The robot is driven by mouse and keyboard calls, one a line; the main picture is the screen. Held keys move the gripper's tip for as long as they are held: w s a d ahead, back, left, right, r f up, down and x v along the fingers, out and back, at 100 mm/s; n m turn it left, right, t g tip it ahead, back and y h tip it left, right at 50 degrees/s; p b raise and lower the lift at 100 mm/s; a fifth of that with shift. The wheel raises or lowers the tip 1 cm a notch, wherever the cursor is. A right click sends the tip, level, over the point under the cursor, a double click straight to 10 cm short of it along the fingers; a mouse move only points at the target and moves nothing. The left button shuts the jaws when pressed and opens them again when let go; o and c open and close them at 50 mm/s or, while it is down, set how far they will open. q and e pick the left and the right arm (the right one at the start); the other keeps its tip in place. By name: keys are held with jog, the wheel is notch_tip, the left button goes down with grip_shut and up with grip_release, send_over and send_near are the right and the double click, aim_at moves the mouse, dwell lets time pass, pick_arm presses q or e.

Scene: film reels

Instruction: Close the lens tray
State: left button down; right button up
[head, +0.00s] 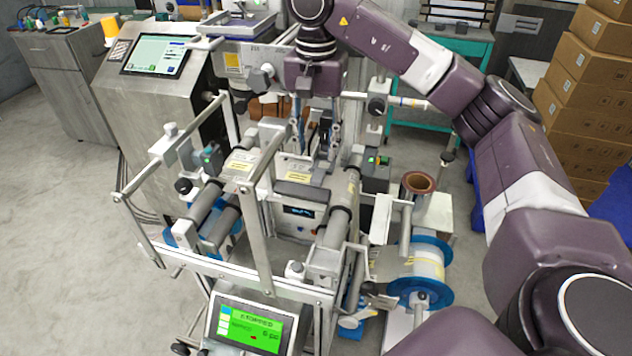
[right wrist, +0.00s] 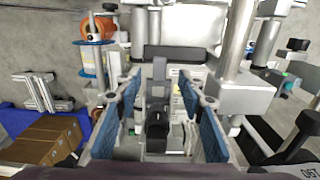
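My right gripper (head: 318,150) points down over the middle of the film machine. In the right wrist view its two blue-padded fingers (right wrist: 160,84) stand wide apart. A black and grey upright part (right wrist: 157,122) shows between them, with a gap visible on each side. I cannot tell whether this part belongs to the lens tray, and no lens tray can be clearly made out. The machine housing below the gripper carries a small dark display (head: 299,211). My left gripper is in neither view.
Metal rails and rollers (head: 338,226) surround the gripper closely. A blue-flanged reel (head: 424,270) and a brown roll (head: 419,184) are at the right of the machine. A green screen (head: 246,326) stands in front. Cardboard boxes (head: 585,110) are stacked at the right. Floor at left is clear.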

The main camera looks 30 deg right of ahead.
aim_at(316, 179)
jog(key=shift+f, duration=4)
grip_shut()
